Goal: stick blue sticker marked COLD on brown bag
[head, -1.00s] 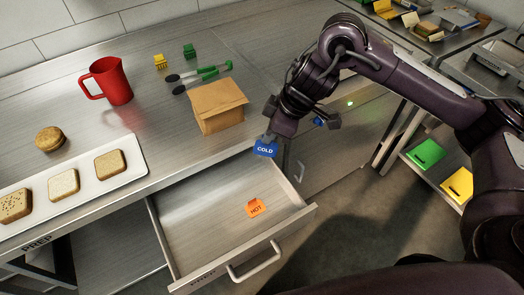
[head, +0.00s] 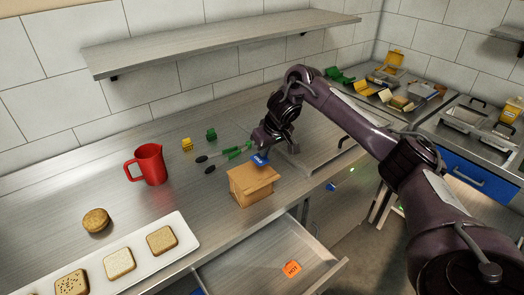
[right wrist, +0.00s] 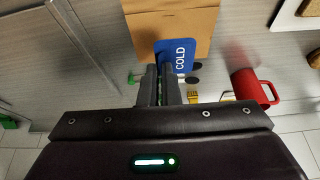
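The brown paper bag (head: 252,187) stands on the steel counter near its front edge. In the right wrist view the bag (right wrist: 170,22) is at the top. My right gripper (head: 263,150) is at the bag's far upper right. It is shut on the blue sticker marked COLD (head: 260,160). In the right wrist view the sticker (right wrist: 177,55) is at the fingertips (right wrist: 160,88) and overlaps the bag's edge. I cannot tell whether sticker and bag touch. My left gripper is not in view.
The open drawer (head: 243,277) below the counter holds an orange HOT sticker (head: 292,268). Green-handled tongs (head: 225,157) lie behind the bag. A red jug (head: 148,165) and a white tray (head: 187,242) with bread slices are left. A shelf (head: 215,42) hangs above.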

